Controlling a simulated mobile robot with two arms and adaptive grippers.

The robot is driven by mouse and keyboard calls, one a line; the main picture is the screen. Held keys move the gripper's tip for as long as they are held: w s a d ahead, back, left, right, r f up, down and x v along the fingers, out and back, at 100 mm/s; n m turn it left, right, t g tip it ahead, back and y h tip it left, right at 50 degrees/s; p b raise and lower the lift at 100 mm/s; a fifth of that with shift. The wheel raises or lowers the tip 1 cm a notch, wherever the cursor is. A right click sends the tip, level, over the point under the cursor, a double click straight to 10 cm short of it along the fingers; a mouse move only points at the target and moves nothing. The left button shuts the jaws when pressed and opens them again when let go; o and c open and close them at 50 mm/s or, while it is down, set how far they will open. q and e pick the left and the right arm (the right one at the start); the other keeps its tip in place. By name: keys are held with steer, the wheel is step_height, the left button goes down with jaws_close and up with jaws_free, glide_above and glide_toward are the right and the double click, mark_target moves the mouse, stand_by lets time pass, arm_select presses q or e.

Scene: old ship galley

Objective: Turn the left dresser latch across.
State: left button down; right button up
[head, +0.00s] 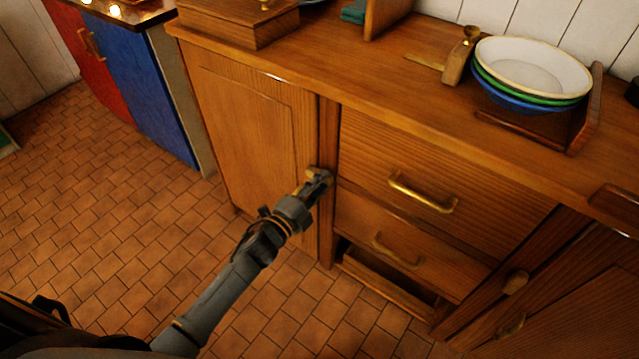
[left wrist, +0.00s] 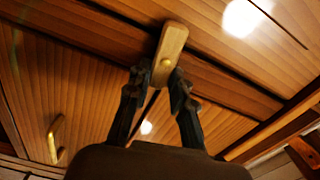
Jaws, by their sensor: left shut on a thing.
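The left dresser latch (left wrist: 174,40) is a small pale wooden bar with a brass pin. It sits on the upright post between the left cupboard door (head: 240,125) and the drawers. In the left wrist view it stands at a steep angle to the post, its far end reaching towards the neighbouring panel. My left gripper (left wrist: 162,84) has its two dark fingers closed around the latch's near end. In the head view the left gripper (head: 319,179) covers most of the latch. My right gripper is not in view.
Brass drawer handles (head: 422,197) stick out to the right of the post. A second wooden latch (head: 515,282) is further right. Stacked bowls (head: 533,68) and a wooden box (head: 240,22) stand on the dresser top. The tiled floor (head: 90,215) is clear at left.

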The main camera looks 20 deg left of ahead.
arm_select(q)
steer(key=shift+f+m, duration=0.2)
steer(key=shift+m, duration=0.8)
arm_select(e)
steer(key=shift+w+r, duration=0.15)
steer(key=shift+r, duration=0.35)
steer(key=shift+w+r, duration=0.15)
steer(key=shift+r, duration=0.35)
arm_select(q)
steer(key=c, duration=1.2)
jaws_free()
steer(key=shift+o, duration=0.2)
steer(key=shift+s, duration=0.1)
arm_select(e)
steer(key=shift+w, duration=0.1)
arm_select(q)
steer(key=v, duration=1.2)
